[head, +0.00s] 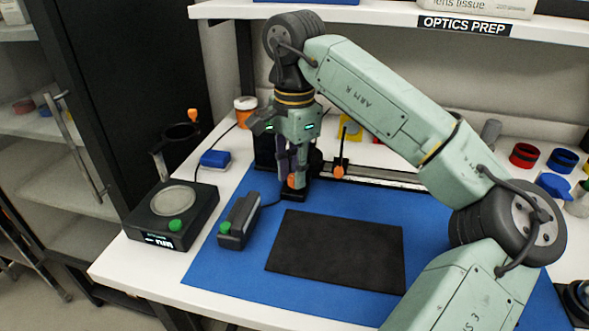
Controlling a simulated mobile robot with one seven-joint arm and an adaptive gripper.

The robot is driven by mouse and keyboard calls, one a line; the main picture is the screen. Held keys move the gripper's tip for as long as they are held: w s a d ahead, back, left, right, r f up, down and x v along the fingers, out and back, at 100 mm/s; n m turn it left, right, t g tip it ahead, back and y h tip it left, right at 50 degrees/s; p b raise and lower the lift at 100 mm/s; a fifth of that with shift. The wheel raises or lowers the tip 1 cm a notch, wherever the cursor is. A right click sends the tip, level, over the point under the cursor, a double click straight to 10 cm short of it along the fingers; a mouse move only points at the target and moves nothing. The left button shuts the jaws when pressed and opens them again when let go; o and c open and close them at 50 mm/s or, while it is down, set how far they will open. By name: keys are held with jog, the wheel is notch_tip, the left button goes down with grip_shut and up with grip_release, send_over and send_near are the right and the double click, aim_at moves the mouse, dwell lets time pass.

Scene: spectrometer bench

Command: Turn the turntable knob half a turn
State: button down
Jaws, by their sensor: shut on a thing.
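My gripper (291,180) points down at the left end of the optical rail, over the back of the blue mat. Its fingers are closed at a small orange knob (292,182), which I take for the turntable knob. The knob sits low on a dark mount (293,195) and is partly covered by the fingers. The turntable itself is mostly hidden behind the gripper, and the knob's turn angle cannot be read.
A black rail (375,176) with an orange-knobbed post (340,162) runs right. A black device with a round plate (173,199) and a small grey box with a green button (239,222) stand left. A black pad (338,252) lies on the blue mat (220,268). A shelf (380,14) overhangs the back.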

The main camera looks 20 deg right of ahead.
dwell(0.3)
jog(key=c, duration=1.4)
grip_release()
notch_tip(320, 180, up, 12)
jog(key=shift+r, duration=0.1)
